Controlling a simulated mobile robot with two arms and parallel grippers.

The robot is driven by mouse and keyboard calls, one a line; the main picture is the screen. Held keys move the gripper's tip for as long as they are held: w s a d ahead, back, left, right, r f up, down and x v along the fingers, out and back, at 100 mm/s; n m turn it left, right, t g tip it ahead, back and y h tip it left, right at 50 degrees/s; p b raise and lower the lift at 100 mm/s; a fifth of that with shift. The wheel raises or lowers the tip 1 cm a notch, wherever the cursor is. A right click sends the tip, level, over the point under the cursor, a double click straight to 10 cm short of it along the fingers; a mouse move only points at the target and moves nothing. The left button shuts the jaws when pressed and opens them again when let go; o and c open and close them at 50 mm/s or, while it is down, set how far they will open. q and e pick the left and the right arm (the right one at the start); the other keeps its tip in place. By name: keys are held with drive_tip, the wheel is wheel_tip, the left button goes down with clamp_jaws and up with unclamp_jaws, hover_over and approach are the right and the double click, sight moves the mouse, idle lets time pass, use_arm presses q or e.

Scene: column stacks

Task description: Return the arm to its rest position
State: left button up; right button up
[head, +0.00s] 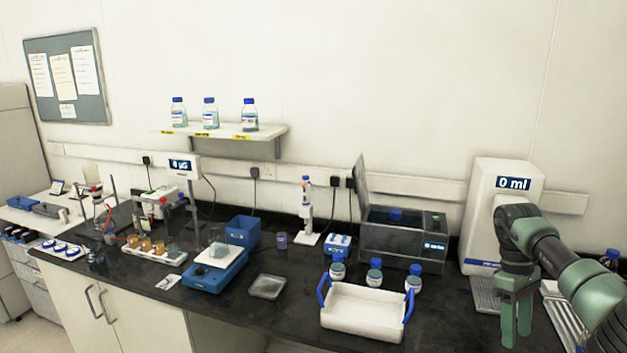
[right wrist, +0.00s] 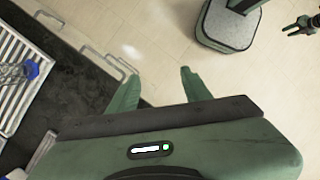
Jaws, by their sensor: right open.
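My right arm comes in from the right edge of the head view and bends down at the wrist. My right gripper (head: 516,335) points down, open and empty, at the right end of the black bench, in front of the white dispenser (head: 507,180) that reads 0 ml. In the right wrist view my right gripper (right wrist: 159,72) shows two spread green fingers with nothing between them, over pale floor beside the bench edge. A small dark gripper, seemingly my left one (right wrist: 302,27), shows at the top right of that view; its jaws are too small to judge. The head view does not show it.
A white tray with blue handles (head: 362,312) stands left of my right gripper, with several blue-capped bottles behind it. A slatted metal rack (head: 562,312) lies just right of the gripper. A blue-capped bottle (right wrist: 31,70) lies on a rack in the wrist view.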

drive_tip(key=a+f+n+t+y+b, duration=0.25)
drive_tip(key=a+f+t+y, duration=0.3)
drive_tip(key=a+f, duration=1.15)
drive_tip(key=a+f+n+t+y+b, duration=0.2)
drive_tip(key=a+f+t+y+b, duration=0.4)
drive_tip(key=a+f, duration=1.15)
drive_tip(key=s+d+f+m+h, duration=0.2)
drive_tip(key=s+d+f+h, duration=0.15)
drive_tip(key=s+f, duration=0.4)
drive_tip(key=s+d+f+m+h, duration=0.2)
drive_tip(key=s+d+f, duration=0.3)
drive_tip(key=f, duration=0.5)
drive_tip(key=s+d+f+m+h, duration=0.3)
drive_tip(key=s+d+f, duration=0.1)
drive_tip(key=s+f, duration=0.4)
use_arm(q)
wheel_tip(320, 180, down, 11)
drive_tip(key=b, duration=0.2)
drive_tip(key=shift+w, duration=0.25)
use_arm(e)
drive_tip(key=s+d+f+g+h, duration=0.1)
drive_tip(key=s+f+g, duration=0.2)
drive_tip(key=s, duration=1.2)
drive_tip(key=s+d+f+m+g+h, duration=0.1)
drive_tip(key=s+d+f+g, duration=0.1)
drive_tip(key=s+f, duration=0.6)
drive_tip(key=s+g, duration=0.1)
drive_tip(key=s, duration=0.6)
drive_tip(key=shift+g, duration=0.35)
